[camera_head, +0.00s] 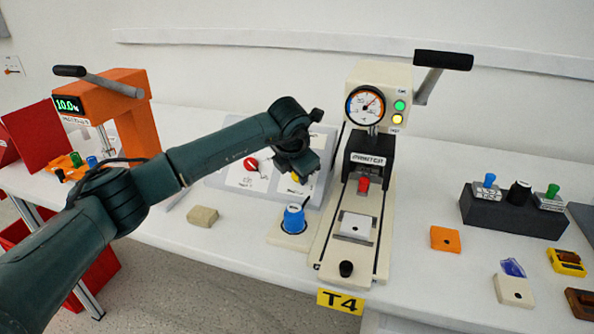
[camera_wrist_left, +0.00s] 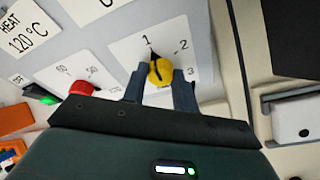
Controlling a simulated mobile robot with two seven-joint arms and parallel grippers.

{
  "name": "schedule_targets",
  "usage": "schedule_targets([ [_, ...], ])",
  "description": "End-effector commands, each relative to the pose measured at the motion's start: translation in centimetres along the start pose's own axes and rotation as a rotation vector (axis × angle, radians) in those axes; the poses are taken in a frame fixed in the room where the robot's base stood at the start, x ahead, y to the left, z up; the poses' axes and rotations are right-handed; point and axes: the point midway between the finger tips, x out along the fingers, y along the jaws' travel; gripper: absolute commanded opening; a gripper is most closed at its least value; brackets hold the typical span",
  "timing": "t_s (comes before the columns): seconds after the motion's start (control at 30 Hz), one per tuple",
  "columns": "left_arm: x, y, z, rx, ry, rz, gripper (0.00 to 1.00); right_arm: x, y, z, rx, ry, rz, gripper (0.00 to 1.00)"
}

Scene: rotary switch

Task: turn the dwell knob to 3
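The yellow knob (camera_wrist_left: 160,71) with a black pointer line sits on a white dial plate (camera_wrist_left: 196,48) marked 1, 2 and 3. Its pointer is toward the 1. In the head view my left gripper (camera_head: 300,165) is over the right part of the sloped control panel (camera_head: 232,178) and hides most of this dial. In the left wrist view the two fingers of my left gripper (camera_wrist_left: 160,84) stand apart, one on each side of the yellow knob. I cannot tell whether they press on it. My right gripper is not in view.
A red knob (camera_head: 250,164) with its own scale is left of the yellow one on the panel. The cream press (camera_head: 400,85) with a gauge stands close on the right. A tan block (camera_head: 202,216) lies on the table.

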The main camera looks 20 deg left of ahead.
Motion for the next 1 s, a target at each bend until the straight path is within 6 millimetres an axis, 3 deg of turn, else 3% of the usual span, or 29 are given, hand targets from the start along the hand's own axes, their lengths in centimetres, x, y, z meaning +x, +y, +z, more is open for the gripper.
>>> schedule_targets([
  [0.2,-0.04,-0.03,0.01,0.000,0.000,-0.001,0.06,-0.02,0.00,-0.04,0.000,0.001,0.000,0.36],
  [0.57,-0.04,-0.06,0.04,0.067,0.002,0.014,0.05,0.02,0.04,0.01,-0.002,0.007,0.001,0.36],
  [1.0,0.05,-0.26,0.00,0.415,0.020,0.088,0.05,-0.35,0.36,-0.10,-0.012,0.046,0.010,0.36],
])
